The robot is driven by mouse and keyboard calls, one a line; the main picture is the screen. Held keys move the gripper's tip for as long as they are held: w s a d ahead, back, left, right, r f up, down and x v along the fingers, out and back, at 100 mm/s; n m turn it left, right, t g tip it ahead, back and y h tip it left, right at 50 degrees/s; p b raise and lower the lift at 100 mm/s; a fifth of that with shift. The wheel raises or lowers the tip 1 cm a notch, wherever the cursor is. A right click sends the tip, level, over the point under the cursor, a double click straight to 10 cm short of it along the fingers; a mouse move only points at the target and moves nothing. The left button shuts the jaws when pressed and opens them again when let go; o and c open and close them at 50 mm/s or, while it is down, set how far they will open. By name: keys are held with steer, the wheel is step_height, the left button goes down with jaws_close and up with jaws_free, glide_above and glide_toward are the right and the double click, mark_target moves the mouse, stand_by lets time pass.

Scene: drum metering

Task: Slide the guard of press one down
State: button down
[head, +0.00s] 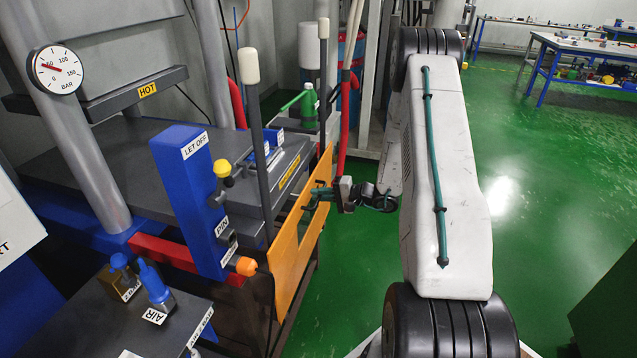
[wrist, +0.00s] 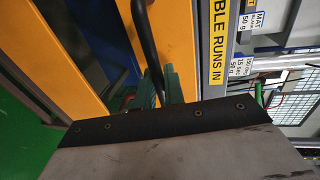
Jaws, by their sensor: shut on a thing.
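The guard (head: 288,252) is an orange framed panel on the front of the blue and grey press (head: 120,165). It stands between two dark upright posts with cream caps, low on the posts, its top edge near the bed. My gripper (head: 316,196) is at the guard's right part, its teal fingers closed at the panel. In the wrist view the fingers (wrist: 159,88) are shut around a black bar handle (wrist: 146,42) in front of the orange guard (wrist: 85,45). The grip itself is partly hidden by my gripper's body. I see no number on the press.
A blue post (head: 190,190) marked LET OFF carries a yellow knob and an orange knob. A gauge (head: 54,70) hangs at the upper left. A grey bench (head: 130,315) with blue valves is at the lower left. Green floor (head: 540,200) is open on the right.

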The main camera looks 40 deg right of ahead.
steer(key=shift+s+f, duration=0.25)
steer(key=shift+f, duration=0.3)
steer(key=c, duration=1.9)
jaws_free()
steer(key=shift+f, duration=0.1)
steer(key=shift+w+r, duration=0.15)
steer(key=shift+r, duration=0.1)
steer(key=v, duration=0.7)
steer(key=shift+s+d, duration=0.2)
steer(key=shift+s, duration=0.15)
